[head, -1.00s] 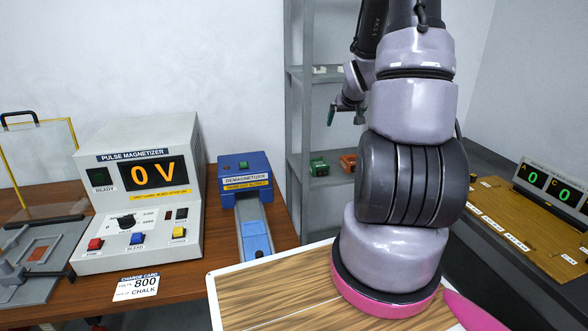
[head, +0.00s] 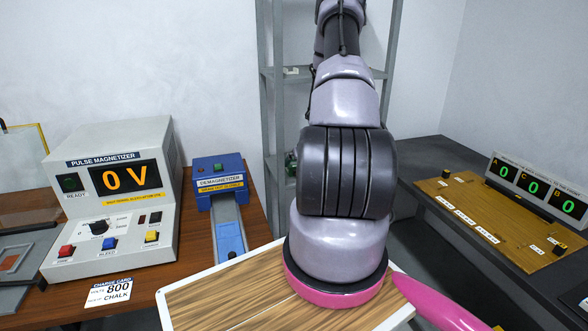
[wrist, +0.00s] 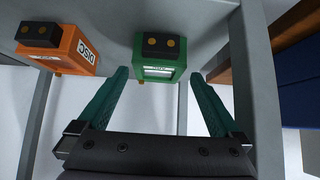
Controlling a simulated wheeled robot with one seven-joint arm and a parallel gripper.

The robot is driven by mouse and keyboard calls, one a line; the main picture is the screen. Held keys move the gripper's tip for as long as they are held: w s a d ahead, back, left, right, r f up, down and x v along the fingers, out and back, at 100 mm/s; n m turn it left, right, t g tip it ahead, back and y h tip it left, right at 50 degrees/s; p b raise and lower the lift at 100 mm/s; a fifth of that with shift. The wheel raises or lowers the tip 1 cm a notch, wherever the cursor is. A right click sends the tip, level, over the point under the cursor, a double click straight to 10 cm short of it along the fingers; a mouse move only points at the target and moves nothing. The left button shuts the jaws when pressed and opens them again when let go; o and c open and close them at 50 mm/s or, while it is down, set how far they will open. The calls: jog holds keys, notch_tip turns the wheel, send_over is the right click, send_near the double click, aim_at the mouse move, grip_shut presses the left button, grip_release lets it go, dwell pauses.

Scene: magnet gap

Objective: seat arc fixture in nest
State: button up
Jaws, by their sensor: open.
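A green fixture (wrist: 160,58) with a dark top block and two brass dots stands on the shelf; its small label is not readable, so I cannot confirm it is the arc fixture. My gripper (wrist: 159,76) is open, its teal fingers pointing at the green fixture from either side, with nothing held. In the head view my arm hides the gripper, and only a sliver of the green fixture (head: 290,163) shows. An orange fixture (wrist: 62,45) marked DISC stands to the left in the wrist view. I cannot tell which thing is the nest; a grey fixture (head: 22,275) is cut off at left.
A grey shelf post (head: 272,110) stands left of my arm. The pulse magnetizer (head: 115,200) reads 0 V, with a charge card (head: 108,291) reading 800 and CHALK before it. A blue demagnetizer (head: 220,180) stands beside it. A wooden board (head: 490,215) with displays is at right.

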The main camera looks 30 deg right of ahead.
jog(key=x, duration=0.5)
jog(key=shift+d+r, duration=0.1)
jog(key=shift+w, duration=0.1)
grip_shut()
